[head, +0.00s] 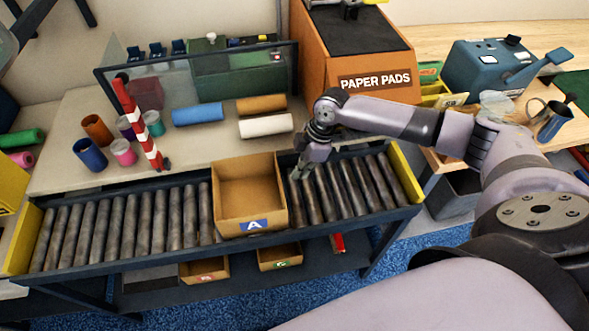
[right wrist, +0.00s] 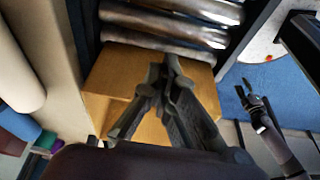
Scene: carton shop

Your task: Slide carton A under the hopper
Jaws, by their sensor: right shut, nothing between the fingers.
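Carton A (head: 250,190), an open-topped cardboard box with a blue A label, sits on the roller conveyor (head: 90,225), near its middle. It looks empty. The hopper (head: 375,80) is the orange bin marked PAPER PADS, behind the conveyor and right of the carton. My right gripper (head: 299,172) is shut and empty, low over the rollers just beside the carton's right side. In the right wrist view its fingers (right wrist: 171,72) overlap the brown carton (right wrist: 112,72); contact is unclear. My left gripper (right wrist: 246,90) shows small in that view, and its jaws are too small to read.
A red-white striped post (head: 140,125) stands behind the conveyor, left of the carton. Paper rolls (head: 197,113) lie on the back table. Yellow end plates (head: 405,175) close the conveyor. Bare rollers lie on both sides of the carton. Small bins (head: 280,257) sit on the shelf below.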

